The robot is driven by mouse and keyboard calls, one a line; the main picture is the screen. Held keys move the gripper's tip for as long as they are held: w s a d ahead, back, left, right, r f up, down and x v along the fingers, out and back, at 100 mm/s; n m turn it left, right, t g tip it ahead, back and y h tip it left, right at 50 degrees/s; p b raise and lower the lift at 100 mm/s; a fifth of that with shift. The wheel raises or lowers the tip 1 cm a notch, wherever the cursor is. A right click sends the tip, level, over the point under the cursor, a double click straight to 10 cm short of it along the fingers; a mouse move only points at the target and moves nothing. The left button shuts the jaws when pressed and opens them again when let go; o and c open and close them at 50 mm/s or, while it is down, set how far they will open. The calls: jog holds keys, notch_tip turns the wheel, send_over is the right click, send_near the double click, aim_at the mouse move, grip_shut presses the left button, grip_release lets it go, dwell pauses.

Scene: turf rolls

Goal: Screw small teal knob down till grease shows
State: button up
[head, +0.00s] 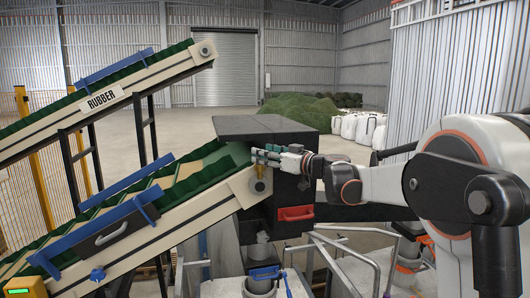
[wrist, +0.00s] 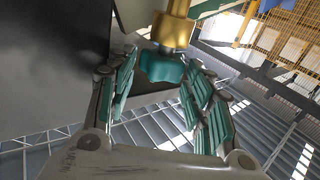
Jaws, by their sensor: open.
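The small teal knob (wrist: 162,66) sits on the end of a brass grease fitting (wrist: 175,32) in the wrist view. My gripper (wrist: 160,78) is open, with one teal-padded finger on each side of the knob. A gap shows on the left; the right finger looks closer to the knob, and I cannot tell whether it touches. In the head view my gripper (head: 262,154) is at the upper end of the lower conveyor, by a small brass piece (head: 259,186). The knob cannot be made out there. No grease can be made out.
The lower conveyor (head: 215,198) carries green turf up under a dark hood (head: 262,127). Grey rails (head: 335,250) and buckets stand beneath. Open floor lies behind, with a turf heap (head: 300,108) and white bags.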

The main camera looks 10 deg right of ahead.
jog(key=shift+w+a, duration=0.15)
jog(key=c, duration=0.8)
jog(key=shift+o, duration=0.2)
jog(key=shift+a+m+h, duration=0.1)
jog(key=shift+m+h, duration=0.2)
jog(key=shift+h, duration=0.1)
jog(key=m+t+h+b, duration=0.1)
jog(key=h, duration=0.1)
jog(key=a+m+t+h+b, duration=0.1)
jog(key=m+h, duration=0.1)
jog(key=h, duration=0.1)
jog(key=m+t+h+b, duration=0.1)
jog(key=m+h, duration=0.1)
jog(key=h, duration=0.1)
jog(key=shift+s+a+f+b, duration=0.1)
jog(key=shift+s+a+b, duration=0.15)
jog(key=shift+b, duration=0.1)
jog(key=m+h, duration=0.1)
jog(key=m+h+b, duration=0.1)
jog(key=h, duration=0.1)
jog(key=m+h, duration=0.1)
jog(key=h, duration=0.1)
jog(key=shift+a+m, duration=0.25)
jog(key=shift+m, duration=0.15)
jog(key=shift+w+a+m+g+h+b, duration=0.15)
jog(key=shift+m+g+h+b, duration=0.55)
jog(key=shift+m+h, duration=1.1)
